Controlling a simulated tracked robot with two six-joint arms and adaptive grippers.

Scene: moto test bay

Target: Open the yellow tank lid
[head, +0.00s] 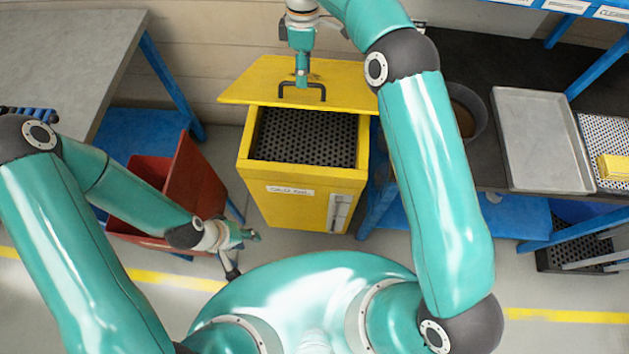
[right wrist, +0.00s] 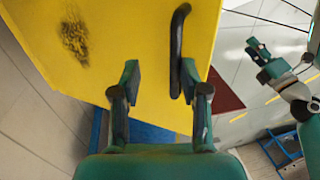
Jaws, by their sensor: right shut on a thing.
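The yellow tank (head: 303,200) stands in front of me, and its opening shows a black perforated grate (head: 305,137). The yellow lid (head: 250,82) is swung clear of the opening toward the back wall, with its black handle (head: 316,86) facing me. The lid also fills much of the right wrist view (right wrist: 150,35), with the handle (right wrist: 177,40) close by the right-hand finger. My right gripper (head: 302,82) is shut on the handle; its fingers (right wrist: 160,82) show close up. My left gripper (head: 242,252) is empty, its fingers spread, at the tank's front left.
A red bin (head: 187,185) stands left of the tank, near my left forearm. A grey table (head: 60,50) is at the far left. On the dark bench at right are a metal tray (head: 540,140), a round bowl (head: 463,112) and a yellow block (head: 613,167).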

